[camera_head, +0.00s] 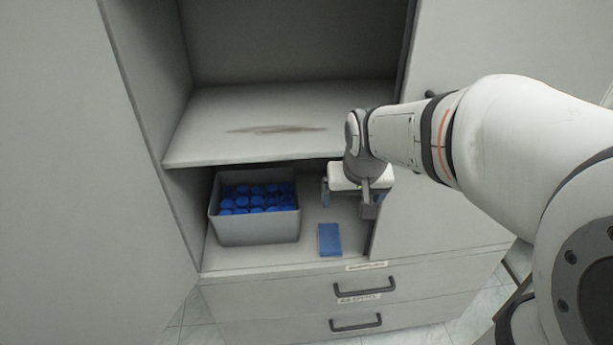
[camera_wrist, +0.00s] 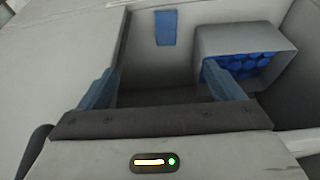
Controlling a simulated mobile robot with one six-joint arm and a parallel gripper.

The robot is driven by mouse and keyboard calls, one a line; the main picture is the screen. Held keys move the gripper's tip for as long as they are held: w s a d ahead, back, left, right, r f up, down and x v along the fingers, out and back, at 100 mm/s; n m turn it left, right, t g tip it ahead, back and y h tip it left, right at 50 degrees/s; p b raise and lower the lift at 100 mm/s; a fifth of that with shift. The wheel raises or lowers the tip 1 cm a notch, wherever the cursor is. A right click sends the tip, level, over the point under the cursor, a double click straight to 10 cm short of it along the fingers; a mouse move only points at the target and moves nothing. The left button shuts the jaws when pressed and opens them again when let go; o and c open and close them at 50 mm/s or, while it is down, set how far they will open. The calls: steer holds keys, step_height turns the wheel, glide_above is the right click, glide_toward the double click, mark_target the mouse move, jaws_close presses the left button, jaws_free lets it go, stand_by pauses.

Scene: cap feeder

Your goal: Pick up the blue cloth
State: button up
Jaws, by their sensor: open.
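The blue cloth (camera_head: 329,240) is a small flat folded rectangle lying on the lower shelf, to the right of a grey bin. It also shows in the wrist view (camera_wrist: 166,28), near the top and between the lines of my two fingers. My gripper (camera_head: 345,198) is open and empty, with blue fingers. In the head view it is above and behind the cloth, under the upper shelf's level. In the wrist view my gripper (camera_wrist: 165,82) is apart from the cloth, with clear shelf between them.
The grey bin (camera_head: 257,230) holds several blue caps (camera_head: 257,198) and stands left of the cloth. The upper shelf (camera_head: 200,135) has a dark brown smear (camera_head: 275,129). A cabinet panel (camera_head: 440,205) bounds the right side. Drawers with dark handles (camera_head: 364,288) lie below.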

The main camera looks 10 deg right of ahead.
steer(key=b, duration=1.5)
glide_toward(330, 237)
steer(key=shift+s+d+f+m, duration=0.1)
steer(key=shift+d+f+m, duration=0.2)
steer(key=shift+f, duration=0.3)
steer(key=b+x, duration=0.1)
steer(key=x, duration=0.1)
steer(key=b+x, duration=0.1)
steer(key=x, duration=0.2)
steer(key=b+x, duration=0.1)
steer(key=x, duration=0.1)
steer(key=shift+w+a+f, duration=0.3)
steer(key=shift+w, duration=0.1)
steer(key=shift+r, duration=0.1)
steer(key=c, duration=1.1)
